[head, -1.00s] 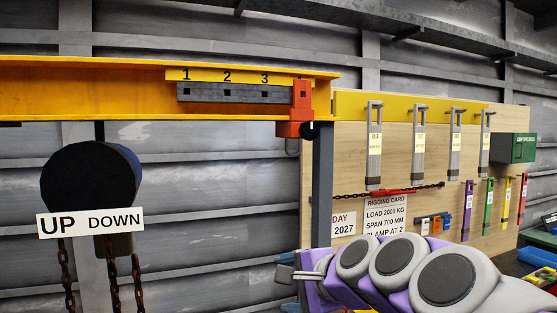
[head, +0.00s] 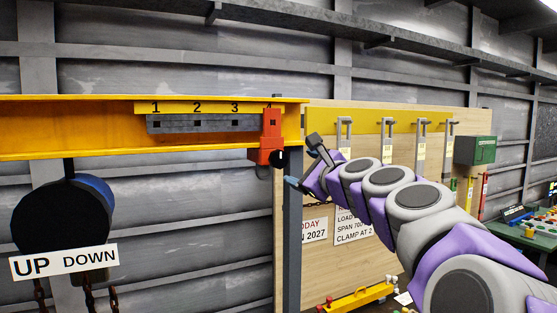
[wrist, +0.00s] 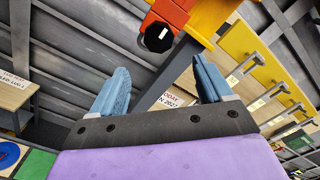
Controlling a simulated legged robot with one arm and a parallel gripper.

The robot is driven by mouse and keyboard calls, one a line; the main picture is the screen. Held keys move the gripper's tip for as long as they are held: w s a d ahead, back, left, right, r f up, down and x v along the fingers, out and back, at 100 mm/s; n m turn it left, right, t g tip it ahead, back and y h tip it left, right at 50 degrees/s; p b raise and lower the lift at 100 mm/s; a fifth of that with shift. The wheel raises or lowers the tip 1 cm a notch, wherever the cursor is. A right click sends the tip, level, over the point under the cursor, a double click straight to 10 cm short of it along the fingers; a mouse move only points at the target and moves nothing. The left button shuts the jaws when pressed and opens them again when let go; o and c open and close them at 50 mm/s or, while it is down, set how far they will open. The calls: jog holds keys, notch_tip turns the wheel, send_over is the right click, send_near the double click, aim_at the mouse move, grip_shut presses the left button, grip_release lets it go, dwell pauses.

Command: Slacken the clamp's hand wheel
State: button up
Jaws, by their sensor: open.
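The red-orange clamp (head: 265,142) hangs on the right end of the yellow beam (head: 60,128), under the mark 4. Its black hand wheel (head: 279,158) sits low on the clamp's right side. In the wrist view the dark, faceted wheel (wrist: 157,38) faces me, with the clamp (wrist: 172,12) behind it. My gripper (head: 303,162) is open and empty, just right of the wheel in the head view. In the wrist view its two blue fingers (wrist: 162,78) stand wide apart, and the wheel lies beyond their tips, roughly between them, not touching.
A grey post (head: 293,230) stands under the beam's end. A wooden board (head: 335,255) with hanging tools is behind my arm. A dark hoist (head: 60,215) with an UP DOWN sign (head: 64,262) and chains hangs at left. A green bench (head: 520,238) is at right.

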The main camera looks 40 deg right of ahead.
aim_at(282, 161)
jog(key=p+x, duration=0.1)
jog(key=x, duration=1.1)
jog(key=shift+w, duration=0.4)
jog(key=shift+s, duration=0.1)
jog(key=shift+c, duration=0.4)
jog(key=c, duration=0.9)
